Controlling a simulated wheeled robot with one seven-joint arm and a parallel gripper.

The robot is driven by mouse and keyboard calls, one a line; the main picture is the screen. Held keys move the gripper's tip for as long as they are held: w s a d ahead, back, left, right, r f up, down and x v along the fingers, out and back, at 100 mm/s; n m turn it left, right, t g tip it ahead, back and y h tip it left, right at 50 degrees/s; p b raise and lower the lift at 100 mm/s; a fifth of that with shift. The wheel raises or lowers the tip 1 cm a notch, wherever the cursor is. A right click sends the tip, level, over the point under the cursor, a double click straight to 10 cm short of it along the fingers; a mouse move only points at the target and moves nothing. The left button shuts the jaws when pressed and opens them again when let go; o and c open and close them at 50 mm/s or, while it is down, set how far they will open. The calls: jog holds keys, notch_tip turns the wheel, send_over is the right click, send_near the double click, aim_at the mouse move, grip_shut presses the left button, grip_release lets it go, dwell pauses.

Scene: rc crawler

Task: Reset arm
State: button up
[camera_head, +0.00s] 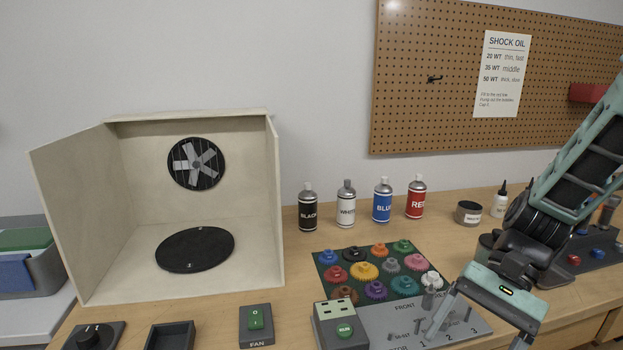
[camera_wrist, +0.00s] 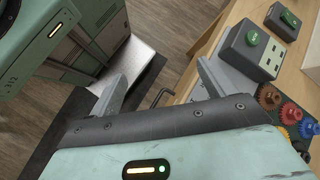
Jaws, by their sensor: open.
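My gripper (camera_head: 478,330) is at the lower right in the head view, over the front part of the workbench. It points downward with its two fingers spread. In the wrist view my gripper (camera_wrist: 158,84) is open, with nothing between the fingers. The teal arm (camera_head: 575,150) comes in from the right and bends down at the dark wrist joint. The fingertips are partly cut off at the bottom of the head view.
A green mat with several coloured gears (camera_head: 365,271) and a grey marked plate (camera_head: 455,318) lie near my gripper. Spray cans (camera_head: 346,205) stand behind. An open fan booth (camera_head: 100,290) stands left. A switch box (camera_head: 340,325) and fan switch (camera_head: 256,325) are at the front.

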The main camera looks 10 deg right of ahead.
jog(key=s+a+r+n+t+h, duration=0.3)
jog(key=s+a+n+h, duration=0.4)
jog(key=a+n, duration=0.5)
jog(key=shift+s+a+r+n+t, duration=0.2)
jog(key=shift+s+n+t, duration=0.35)
jog(key=shift+n, duration=1.05)
